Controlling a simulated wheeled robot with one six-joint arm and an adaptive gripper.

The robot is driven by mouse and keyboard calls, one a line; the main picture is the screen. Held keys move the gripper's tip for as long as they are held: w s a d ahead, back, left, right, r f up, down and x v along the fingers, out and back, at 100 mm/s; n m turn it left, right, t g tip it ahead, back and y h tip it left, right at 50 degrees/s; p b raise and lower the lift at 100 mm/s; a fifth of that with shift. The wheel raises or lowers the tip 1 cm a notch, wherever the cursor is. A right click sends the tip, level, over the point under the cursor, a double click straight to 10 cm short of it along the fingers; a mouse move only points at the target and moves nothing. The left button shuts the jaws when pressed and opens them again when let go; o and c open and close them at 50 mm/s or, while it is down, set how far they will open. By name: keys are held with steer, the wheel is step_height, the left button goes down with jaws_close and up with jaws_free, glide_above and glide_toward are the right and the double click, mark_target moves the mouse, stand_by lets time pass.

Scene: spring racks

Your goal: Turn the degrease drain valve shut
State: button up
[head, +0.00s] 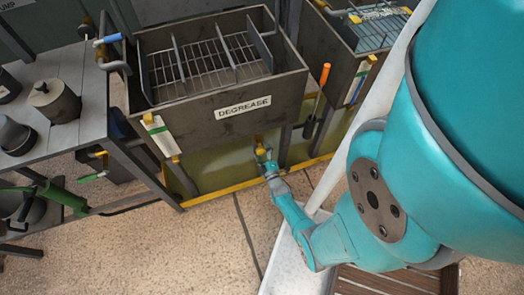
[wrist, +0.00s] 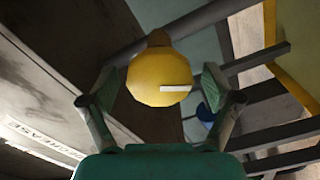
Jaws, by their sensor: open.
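The degrease tank (head: 180,107) is a dark grey box with a "DEGREASE" label (head: 243,106) on its front; the label shows at lower left in the wrist view (wrist: 40,145). Below the tank front, a yellow faceted knob (head: 259,142), apparently its drain valve, is partly hidden. In the wrist view the knob (wrist: 150,75) is large and central, with a white bar (wrist: 175,88) lying nearly horizontal toward the right. My gripper (head: 266,160) is open, its fingers on either side of the knob (wrist: 160,90). I cannot tell whether either finger touches it.
An orange-handled tool (head: 325,75) hangs right of the tank. A second tank (head: 340,75) stands at right. A yellow rail (head: 215,196) runs low beneath. Open floor lies in front.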

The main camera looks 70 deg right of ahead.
steer(key=c, duration=1.1)
